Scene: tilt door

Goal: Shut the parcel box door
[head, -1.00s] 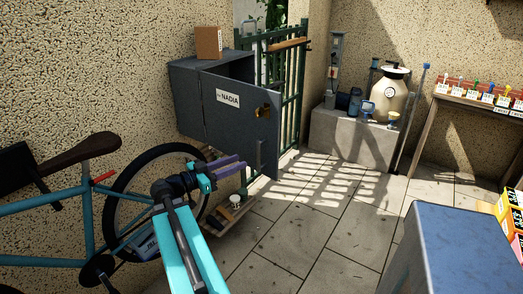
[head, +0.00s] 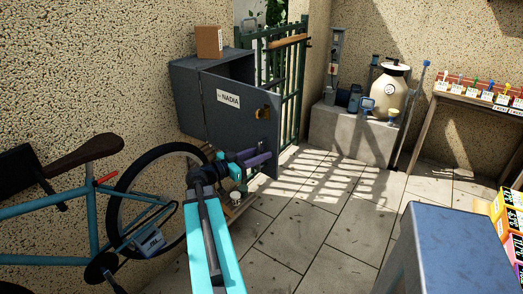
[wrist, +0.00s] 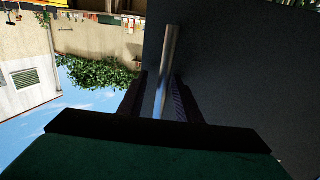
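The grey parcel box (head: 184,88) hangs on the wall with its door (head: 236,125) standing open. The door bears a NADIA label (head: 228,99) and a brass lock (head: 263,113). My gripper (head: 262,160) is at the lower right part of the door, in front of its outer face. In the wrist view, a metal bar handle (wrist: 168,70) stands between my two fingers (wrist: 158,100), with the dark door panel (wrist: 240,70) to the right. The fingers look apart, with a gap beside the bar. In the head view my gripper hides most of the handle.
A cardboard parcel (head: 209,42) sits on top of the box. A green gate (head: 291,90) is behind the door. A blue-grey cabinet (head: 455,250) stands at the front right; the paved floor (head: 320,225) between is mostly clear.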

